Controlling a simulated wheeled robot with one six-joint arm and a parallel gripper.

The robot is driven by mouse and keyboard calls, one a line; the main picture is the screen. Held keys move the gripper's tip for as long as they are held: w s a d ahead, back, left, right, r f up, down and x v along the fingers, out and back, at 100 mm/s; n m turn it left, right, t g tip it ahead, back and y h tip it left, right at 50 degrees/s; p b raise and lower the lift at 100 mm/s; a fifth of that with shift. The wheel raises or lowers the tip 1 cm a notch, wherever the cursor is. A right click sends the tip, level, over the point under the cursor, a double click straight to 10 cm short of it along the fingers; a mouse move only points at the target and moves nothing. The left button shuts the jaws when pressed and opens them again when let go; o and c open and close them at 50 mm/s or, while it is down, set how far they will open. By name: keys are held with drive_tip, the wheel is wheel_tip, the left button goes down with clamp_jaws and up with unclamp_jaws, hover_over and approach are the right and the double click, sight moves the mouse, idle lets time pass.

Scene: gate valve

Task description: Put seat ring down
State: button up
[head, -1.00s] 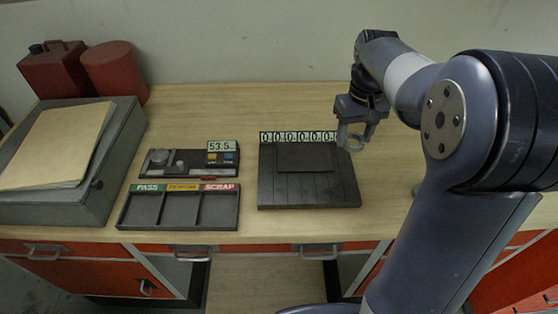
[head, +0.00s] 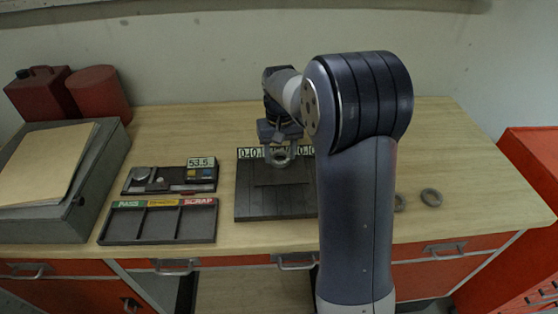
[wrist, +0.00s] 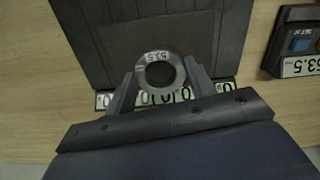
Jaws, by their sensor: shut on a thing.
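My gripper (head: 280,150) is shut on a grey seat ring (wrist: 160,56), with one finger on each side of it in the wrist view. I cannot tell whether the ring touches the board. My arm hides the board's right side in the head view.
A gauge (head: 200,175) reading 53.5 and a tray (head: 160,238) labelled PASS, a yellow middle label and SCRAP lie left of the board. A grey case (head: 95,190) stands at far left.

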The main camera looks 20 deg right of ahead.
sight(280, 157)
drive_tip(key=shift+f, duration=1.7)
drive_tip(key=shift+f, duration=0.1)
drive_tip(key=o, duration=1.1)
wheel_tip(280, 157, up, 12)
drive_tip(key=shift+r, duration=0.15)
